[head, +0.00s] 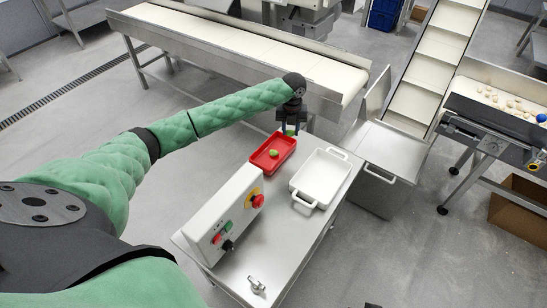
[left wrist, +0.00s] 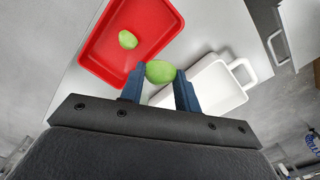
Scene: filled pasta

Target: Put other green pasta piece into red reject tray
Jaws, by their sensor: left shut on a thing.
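My left gripper (head: 289,128) is shut on a green pasta piece (left wrist: 160,72), which shows between the two blue-grey fingers in the left wrist view. In the head view this held piece (head: 290,131) is small, at the far right corner of the red reject tray (head: 262,166). Another green pasta piece (head: 273,153) lies inside the tray. The tray and the piece in it (left wrist: 127,39) also show in the left wrist view. The held piece appears above the table, near the tray's edge; its exact height cannot be told. My right gripper is not in view.
A white dish with handles (head: 318,180) stands right of the red tray on the steel table (head: 262,252). A control box (head: 222,222) with red and green buttons stands at the front left. Conveyors (head: 240,50) stand behind, and a belt with pale pasta (head: 510,122) at right.

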